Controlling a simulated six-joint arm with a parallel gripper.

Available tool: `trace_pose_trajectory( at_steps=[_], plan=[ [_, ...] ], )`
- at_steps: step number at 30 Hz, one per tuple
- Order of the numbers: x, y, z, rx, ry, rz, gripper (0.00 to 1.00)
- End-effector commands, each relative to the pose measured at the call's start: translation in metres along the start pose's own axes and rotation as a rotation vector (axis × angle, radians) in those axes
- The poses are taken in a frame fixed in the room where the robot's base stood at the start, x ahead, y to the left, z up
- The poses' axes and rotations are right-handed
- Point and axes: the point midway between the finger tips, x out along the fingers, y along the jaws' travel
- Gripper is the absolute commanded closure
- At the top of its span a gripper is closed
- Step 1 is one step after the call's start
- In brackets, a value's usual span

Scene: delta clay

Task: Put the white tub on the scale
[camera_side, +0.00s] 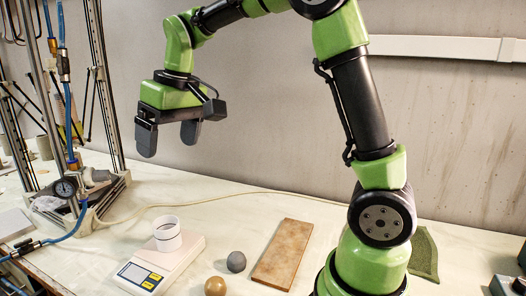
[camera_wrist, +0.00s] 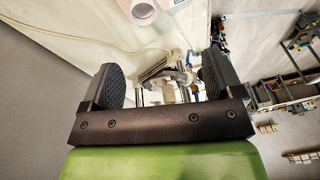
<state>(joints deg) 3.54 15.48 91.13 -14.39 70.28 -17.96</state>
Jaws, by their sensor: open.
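The white tub (camera_side: 167,236) stands upright on the scale (camera_side: 168,263), towards its back end. The scale is white with a display and yellow marks at its front. My gripper (camera_side: 168,142) is open and empty, high above the tub and apart from it. In the wrist view the gripper (camera_wrist: 163,78) shows its two dark pads spread wide with nothing held between them. The tub (camera_wrist: 143,11) is at the top edge there, partly cut off, with a bit of the scale (camera_wrist: 174,3) beside it.
A grey ball (camera_side: 236,262) and a tan ball (camera_side: 215,286) lie right of the scale. A brown board (camera_side: 283,254) lies farther right. A metal frame (camera_side: 105,90) with a gauge (camera_side: 65,188) and blue hoses stands at left. A thin cable (camera_side: 200,192) crosses the table behind.

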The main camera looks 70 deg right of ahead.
Motion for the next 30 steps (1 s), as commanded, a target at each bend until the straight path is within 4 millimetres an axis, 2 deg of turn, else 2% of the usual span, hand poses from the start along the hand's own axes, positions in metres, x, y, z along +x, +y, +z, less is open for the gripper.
trace_pose_trajectory(
  at_steps=[1, 6, 9, 12, 15, 21, 30],
  plan=[
    [-0.019, -0.004, 0.017, 0.016, 0.042, -0.016, 0.14],
    [-0.056, -0.013, 0.077, 0.092, 0.164, -0.076, 0.14],
    [-0.065, -0.016, 0.115, 0.136, 0.23, -0.116, 0.14],
    [-0.066, -0.016, 0.145, 0.175, 0.282, -0.152, 0.14],
    [-0.063, -0.016, 0.167, 0.205, 0.32, -0.179, 0.14],
    [-0.058, -0.015, 0.184, 0.232, 0.349, -0.203, 0.14],
    [-0.058, -0.015, 0.184, 0.232, 0.348, -0.203, 0.14]
  ],
)
